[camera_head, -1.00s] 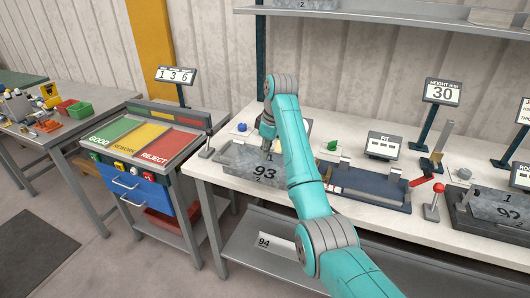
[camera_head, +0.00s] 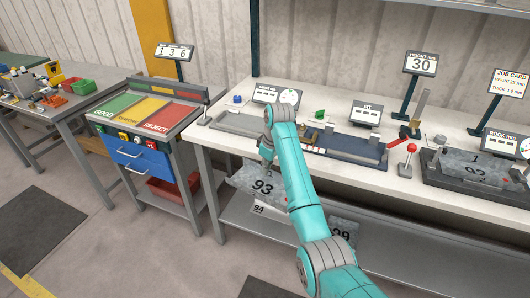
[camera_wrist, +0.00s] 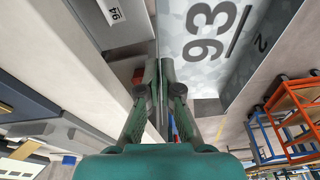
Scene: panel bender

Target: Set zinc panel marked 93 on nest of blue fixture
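The zinc panel marked 93 (camera_head: 245,181) is a grey bent sheet, held tilted in the air in front of the bench's front edge. In the wrist view the panel (camera_wrist: 228,75) fills the upper right, its number large and turned. My gripper (camera_head: 267,172) is shut on the panel's edge; in the wrist view its fingers (camera_wrist: 167,66) are close together there. The blue fixture (camera_head: 345,147) is on the bench, to the right of and behind my gripper.
A grey tray (camera_head: 228,122) lies at the bench's left. Another fixture with a marked panel (camera_head: 478,163) is at the right, near a red-knobbed lever (camera_head: 408,158). The sorting cart (camera_head: 150,118) stands left.

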